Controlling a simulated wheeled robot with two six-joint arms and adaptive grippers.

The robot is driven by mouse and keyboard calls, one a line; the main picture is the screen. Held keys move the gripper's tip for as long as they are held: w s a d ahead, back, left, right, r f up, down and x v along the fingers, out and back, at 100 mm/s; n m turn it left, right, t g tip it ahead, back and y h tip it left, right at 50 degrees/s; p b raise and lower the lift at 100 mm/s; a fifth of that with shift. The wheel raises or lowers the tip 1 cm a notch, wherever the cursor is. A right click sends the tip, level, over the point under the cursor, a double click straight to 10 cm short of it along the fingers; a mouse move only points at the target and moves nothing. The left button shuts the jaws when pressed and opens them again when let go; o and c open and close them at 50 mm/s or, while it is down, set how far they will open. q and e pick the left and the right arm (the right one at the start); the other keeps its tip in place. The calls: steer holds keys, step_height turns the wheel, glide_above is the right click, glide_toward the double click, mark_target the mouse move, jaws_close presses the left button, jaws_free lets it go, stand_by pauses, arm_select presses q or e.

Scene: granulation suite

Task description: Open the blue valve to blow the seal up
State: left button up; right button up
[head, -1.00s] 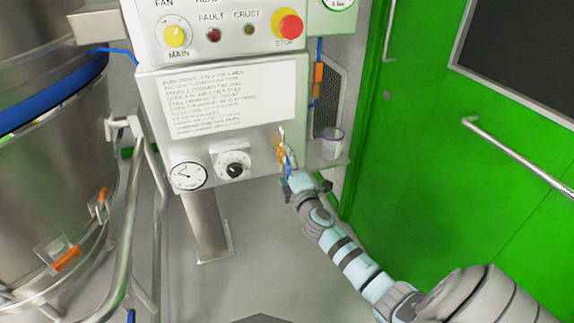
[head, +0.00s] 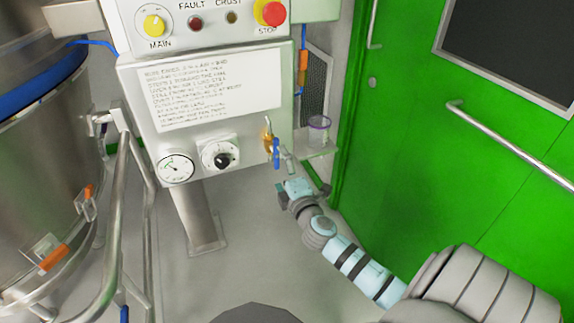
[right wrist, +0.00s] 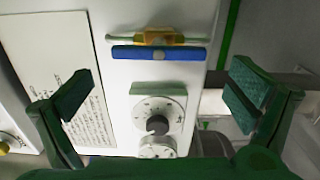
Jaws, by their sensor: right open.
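The valve is on the lower right of the grey control panel in the head view, with a brass body (head: 267,140) and a blue handle (head: 276,153). In the right wrist view the blue handle (right wrist: 160,53) lies alongside the brass body (right wrist: 160,37), parallel to the thin pipe through it. My right gripper (head: 298,186) is open, just below and right of the valve in the head view. In the right wrist view its fingers (right wrist: 160,95) are spread wide, nothing between them touching, with the handle ahead beyond the tips. My left gripper is out of view.
A dial knob (head: 221,155) and a round gauge (head: 175,167) sit left of the valve. A small shelf with a clear cup (head: 319,130) is close on the right. A steel vessel (head: 40,170) with rails stands left; a green door (head: 430,150) is right.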

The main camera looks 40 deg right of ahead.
steer(key=v, duration=0.6)
step_height(320, 180, down, 12)
steer(key=s+d+m+g+y+p, duration=0.1)
steer(key=s+m+g, duration=0.1)
steer(key=m+g, duration=0.1)
steer(key=s+f+m+g+y+p, duration=0.1)
steer(key=s+f+m+g+p, duration=0.5)
steer(key=s+f, duration=0.65)
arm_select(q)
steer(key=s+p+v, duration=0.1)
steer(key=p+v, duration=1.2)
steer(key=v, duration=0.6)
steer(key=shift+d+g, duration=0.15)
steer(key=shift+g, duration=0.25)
arm_select(e)
steer(key=s+a+f+m+g+y, duration=0.1)
steer(key=s+a, duration=0.3)
steer(key=s, duration=0.4)
steer(key=s+a+f+m+g+y, duration=0.1)
steer(key=s+a+m+g, duration=0.1)
steer(key=s, duration=0.6)
steer(key=s+a+m+g+y, duration=0.1)
steer(key=s+a+m+g, duration=0.1)
steer(key=s+a, duration=0.4)
steer(key=shift+s+f+g, duration=0.4)
steer(key=shift+s+g, duration=0.5)
steer(key=shift+s, duration=0.5)
